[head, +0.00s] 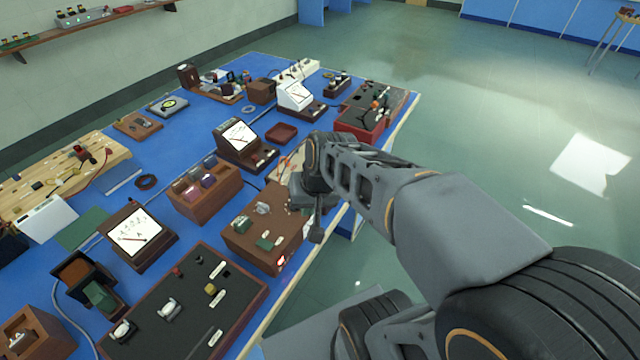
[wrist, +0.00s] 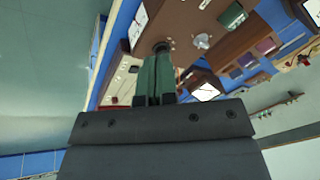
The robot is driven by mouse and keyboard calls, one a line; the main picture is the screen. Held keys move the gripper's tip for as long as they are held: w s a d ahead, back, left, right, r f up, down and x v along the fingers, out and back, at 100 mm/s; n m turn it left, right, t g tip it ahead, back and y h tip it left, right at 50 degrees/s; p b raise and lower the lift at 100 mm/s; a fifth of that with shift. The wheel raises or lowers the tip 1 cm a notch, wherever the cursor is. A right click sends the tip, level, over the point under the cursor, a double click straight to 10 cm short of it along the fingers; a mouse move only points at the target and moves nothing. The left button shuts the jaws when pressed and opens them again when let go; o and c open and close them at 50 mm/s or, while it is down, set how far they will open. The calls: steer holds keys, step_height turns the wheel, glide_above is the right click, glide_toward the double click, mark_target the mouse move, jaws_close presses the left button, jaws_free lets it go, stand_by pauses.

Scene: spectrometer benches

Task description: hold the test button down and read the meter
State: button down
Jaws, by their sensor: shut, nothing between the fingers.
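My gripper (head: 316,236) is shut and empty over the front edge of a brown component board (head: 243,245). In the wrist view its green fingers (wrist: 157,58) lie side by side. A dark round knob (wrist: 161,46) shows right at their tips; I cannot tell whether it is the test button or whether they touch it. Several meters with white faces stand on the blue bench: one at the left (head: 134,232), one in the middle (head: 239,134) and one farther back (head: 295,96). Their needle readings are too small to read.
A dark panel with switches (head: 177,307) lies at the near left of the bench. A brown box with coloured blocks (head: 205,204) stands behind the component board. A red-sided unit (head: 362,117) sits at the far right end. The floor (head: 480,120) right of the bench is clear.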

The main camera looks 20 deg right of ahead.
steer(key=w+d+f+m+t+y+p, duration=0.1)
steer(key=w+d+m+t+y+p, duration=0.1)
steer(key=w+d+m, duration=0.3)
steer(key=w+d+f+m+t+y+p, duration=0.1)
steer(key=w+d+m+p, duration=0.3)
steer(key=w+m, duration=0.6)
steer(key=shift+w+d+f+t+y, duration=0.4)
steer(key=shift+w+d+f+y, duration=0.4)
steer(key=shift+w+d+y, duration=0.15)
steer(key=shift+f, duration=0.15)
step_height(320, 180, down, 7)
steer(key=b, duration=0.5)
steer(key=shift+f+b, duration=0.8)
steer(key=shift+b, duration=0.15)
steer(key=shift+f+b, duration=0.8)
steer(key=shift+b, duration=0.2)
stand_by(2.6)
